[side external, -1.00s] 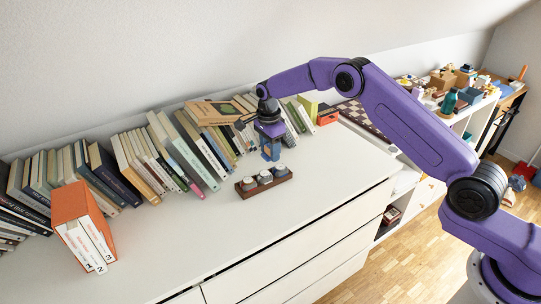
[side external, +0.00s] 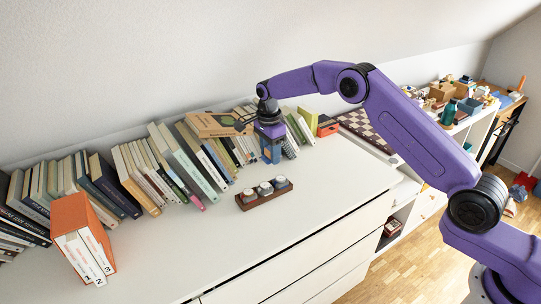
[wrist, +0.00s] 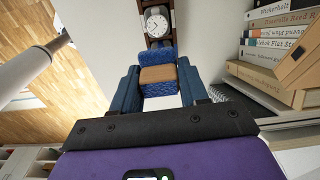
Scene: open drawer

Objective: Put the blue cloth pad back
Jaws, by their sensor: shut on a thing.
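My gripper (side external: 271,160) is shut on a small blue pad (wrist: 158,90) with a tan band, which sits between the two blue fingers in the wrist view. In the side view the pad is small and mostly hidden by the fingers. The gripper points down over the white top, behind a reddish-brown wooden rack (side external: 266,200) and apart from it. The rack carries three pale round-topped items; one shows a clock-like dial (wrist: 157,25) in the wrist view. I cannot tell whether the pad touches the white top.
A row of leaning books (side external: 190,170) runs along the wall, close behind the gripper. An orange box of white volumes (side external: 83,240) stands at the left. A chessboard (side external: 366,127) lies at the back right. The white top (side external: 340,185) is clear to the right and in front.

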